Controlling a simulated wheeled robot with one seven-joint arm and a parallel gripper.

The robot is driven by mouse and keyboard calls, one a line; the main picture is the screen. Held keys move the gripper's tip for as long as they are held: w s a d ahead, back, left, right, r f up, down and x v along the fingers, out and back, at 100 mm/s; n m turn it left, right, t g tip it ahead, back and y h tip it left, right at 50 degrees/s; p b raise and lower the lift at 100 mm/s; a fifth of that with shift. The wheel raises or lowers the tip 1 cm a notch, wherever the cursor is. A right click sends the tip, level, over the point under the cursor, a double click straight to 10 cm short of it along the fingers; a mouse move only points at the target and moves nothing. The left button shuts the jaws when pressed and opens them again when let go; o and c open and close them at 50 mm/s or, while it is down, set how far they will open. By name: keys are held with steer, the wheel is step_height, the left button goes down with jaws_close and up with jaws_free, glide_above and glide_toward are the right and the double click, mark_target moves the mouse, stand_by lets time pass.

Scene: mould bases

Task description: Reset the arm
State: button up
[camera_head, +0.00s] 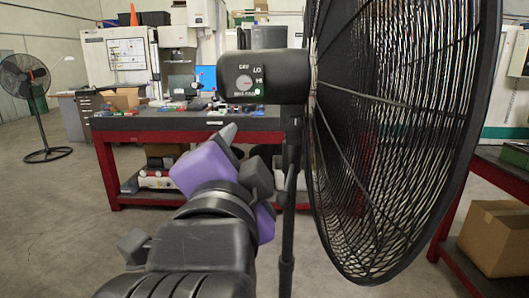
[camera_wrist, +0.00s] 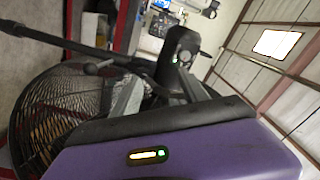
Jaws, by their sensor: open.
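My arm reaches up and forward from the bottom of the head view. My gripper (camera_head: 226,134) is at its end, below and left of the control box (camera_head: 283,77) of a large black fan. In the wrist view my gripper (camera_wrist: 158,88) stands open with nothing seen between its two grey fingers. The control box (camera_wrist: 178,52) lies beyond the fingertips there. Its knob (camera_head: 244,82) has OFF, LO and HI marks, and a small green light glows by it. The head view does not show the fingers clearly.
The fan's cage (camera_head: 400,130) fills the right side, close to my arm, on a dark pole (camera_head: 287,220). A red-framed workbench (camera_head: 165,125) with clutter stands behind. Another fan (camera_head: 38,95) is far left. A cardboard box (camera_head: 495,238) sits at lower right.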

steer(key=s+d+f+n+y+p, duration=0.15)
steer(key=d+f+n, duration=0.25)
steer(key=f, duration=0.5)
steer(key=s+d+f+n+g, duration=0.1)
steer(key=s+d+f+n, duration=0.3)
steer(key=f, duration=0.6)
steer(key=s+d+f+n+y, duration=0.1)
steer(key=s+d+f+n, duration=0.15)
steer(key=d+f, duration=0.45)
steer(key=s+d+f+g, duration=0.1)
steer(key=s+d+f, duration=0.1)
steer(key=s, duration=0.7)
steer(key=s+d+f+n+h+p, duration=0.1)
steer(key=s+d+f, duration=0.2)
steer(key=s, duration=0.7)
steer(key=s+d+f+g+h, duration=0.1)
steer(key=s+d+f, duration=0.2)
steer(key=s, duration=0.6)
steer(key=shift+s+d+f+g+p, duration=0.15)
steer(key=shift+f+g+p, duration=0.15)
steer(key=shift+f+p, duration=0.1)
steer(key=shift+n, duration=0.25)
